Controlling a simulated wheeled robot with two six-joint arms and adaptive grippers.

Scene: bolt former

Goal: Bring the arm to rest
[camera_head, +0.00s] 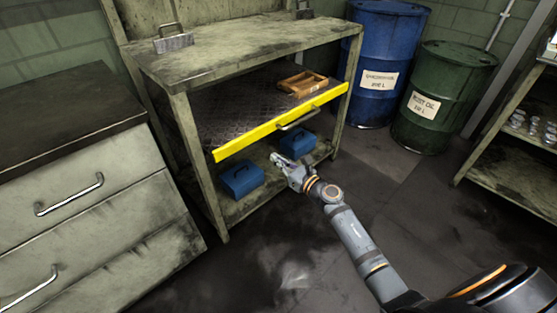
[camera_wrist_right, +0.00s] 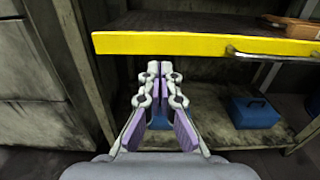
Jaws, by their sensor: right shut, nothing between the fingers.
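My right arm reaches from the lower right of the head view toward the workbench. My right gripper (camera_head: 279,159) is in front of the lower shelf, below the yellow-edged drawer (camera_head: 262,129). In the right wrist view the gripper (camera_wrist_right: 153,68) has its fingertips together with nothing between them, and the yellow drawer front (camera_wrist_right: 190,45) is just beyond and above them. My left gripper does not show in either view.
Two blue boxes (camera_head: 241,178) (camera_head: 297,143) stand on the lower shelf. A wooden tray (camera_head: 303,83) lies in the pulled-out drawer. A blue drum (camera_head: 380,60) and a green drum (camera_head: 440,98) stand behind right. A drawer cabinet (camera_head: 110,215) is at left. Open floor lies in front.

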